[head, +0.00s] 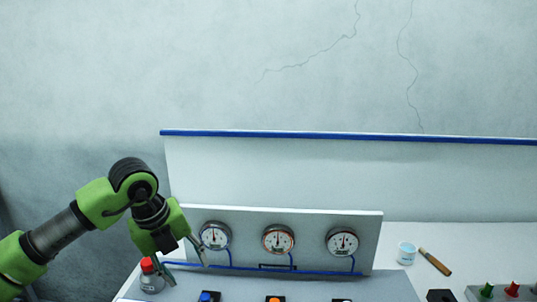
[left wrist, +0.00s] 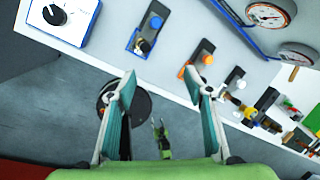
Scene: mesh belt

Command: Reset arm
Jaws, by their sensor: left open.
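My left arm comes in from the left in the head view. My left gripper (head: 187,262) is open beside the left end of the gauge panel (head: 320,222), near a small jar with a red cap (head: 150,277). I cannot tell whether it touches the panel or jar. In the left wrist view, the two fingers of my left gripper (left wrist: 163,97) stand wide apart with nothing held between them. Beyond them are the bench's front edge and the floor.
Three round gauges, including the middle one (head: 278,239), face forward. A white cup (head: 406,253) and a wooden-handled tool (head: 434,262) lie right. Blue (left wrist: 148,33) and orange (left wrist: 199,60) switches line the bench front. A dark disc (left wrist: 138,106) shows below.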

